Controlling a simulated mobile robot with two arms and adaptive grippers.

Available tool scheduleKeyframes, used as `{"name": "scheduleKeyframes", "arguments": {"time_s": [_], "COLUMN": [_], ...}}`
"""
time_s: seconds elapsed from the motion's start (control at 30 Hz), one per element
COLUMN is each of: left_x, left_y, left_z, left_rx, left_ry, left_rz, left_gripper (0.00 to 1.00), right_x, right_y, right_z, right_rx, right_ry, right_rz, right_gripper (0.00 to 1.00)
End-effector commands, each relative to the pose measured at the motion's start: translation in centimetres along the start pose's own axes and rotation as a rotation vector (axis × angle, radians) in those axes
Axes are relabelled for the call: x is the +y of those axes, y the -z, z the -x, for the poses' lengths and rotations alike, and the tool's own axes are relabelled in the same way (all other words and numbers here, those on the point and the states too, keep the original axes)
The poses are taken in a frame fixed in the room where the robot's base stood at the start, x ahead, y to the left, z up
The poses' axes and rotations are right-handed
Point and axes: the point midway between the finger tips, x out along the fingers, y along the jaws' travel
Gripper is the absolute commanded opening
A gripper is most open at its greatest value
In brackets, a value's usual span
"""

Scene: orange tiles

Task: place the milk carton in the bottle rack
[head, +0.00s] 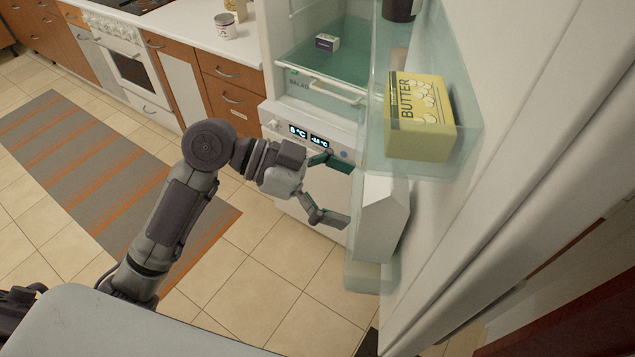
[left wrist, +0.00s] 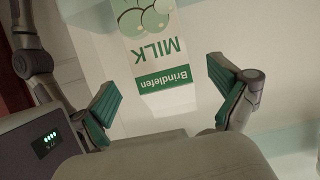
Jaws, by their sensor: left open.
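The white milk carton (head: 381,222) is at the inner side of the open fridge door, below the butter shelf. Its lower end appears to be inside the translucent bottle rack (head: 364,279); contact with the rack floor cannot be told. My left gripper (head: 347,193) is open just left of the carton, its fingers pointing at it. In the left wrist view the carton (left wrist: 152,45) shows its green MILK label upside down, beyond and between the spread fingers of the gripper (left wrist: 163,98). The fingers look apart from it. My right gripper is not in view.
A yellow butter box (head: 421,117) sits on the door shelf above the carton. The fridge (head: 310,112) stands open behind, with a small box (head: 327,42) inside. A counter (head: 190,33) with a cup (head: 226,26) is at the upper left.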

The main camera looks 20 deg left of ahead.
Motion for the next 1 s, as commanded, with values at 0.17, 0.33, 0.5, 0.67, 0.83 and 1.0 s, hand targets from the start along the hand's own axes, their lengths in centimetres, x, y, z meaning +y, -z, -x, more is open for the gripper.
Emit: {"name": "scheduleKeyframes", "arguments": {"time_s": [0.17, 0.33, 0.5, 0.67, 0.83, 1.0], "left_x": [-0.1, 0.0, 0.0, -0.2, -5.0, -12.2], "left_y": [-0.3, -0.1, 0.0, -0.1, -4.3, -18.3], "left_z": [3.4, 5.2, 5.7, 5.7, 4.6, 2.4], "left_rx": [-0.004, -0.001, 0.000, 0.001, 0.014, -0.042], "left_ry": [0.002, 0.001, -0.001, 0.003, 0.129, 0.410], "left_rz": [-0.001, 0.000, 0.000, 0.007, 0.199, 0.587], "left_gripper": [0.98, 0.98, 0.98, 0.98, 0.98, 0.98], "right_x": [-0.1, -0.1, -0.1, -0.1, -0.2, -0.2], "right_y": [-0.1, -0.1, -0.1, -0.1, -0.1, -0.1], "right_z": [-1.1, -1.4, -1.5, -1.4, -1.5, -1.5], "right_rx": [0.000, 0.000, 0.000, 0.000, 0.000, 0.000], "right_ry": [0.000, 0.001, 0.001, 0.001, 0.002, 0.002], "right_rz": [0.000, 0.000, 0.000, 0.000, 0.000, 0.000], "right_gripper": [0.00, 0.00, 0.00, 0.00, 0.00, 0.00]}}
